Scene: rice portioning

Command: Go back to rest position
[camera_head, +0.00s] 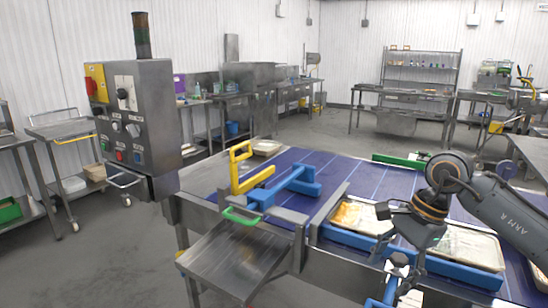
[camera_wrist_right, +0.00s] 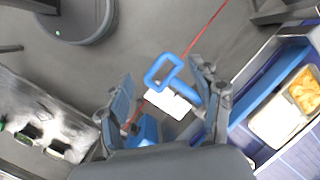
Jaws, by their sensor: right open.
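My right arm comes in from the right in the head view. Its gripper (camera_head: 397,266) points down in front of the belt edge, near the two food trays. In the right wrist view the two fingers of this gripper (camera_wrist_right: 164,72) are spread apart. A tool with a blue loop handle (camera_wrist_right: 163,71) and a white part (camera_wrist_right: 168,103) shows between and beyond the fingers; I see no finger closed on it. My left gripper is not in view.
A steel side table (camera_head: 232,262) and a control box (camera_head: 140,115) stand left. Grey floor is clear at the lower left.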

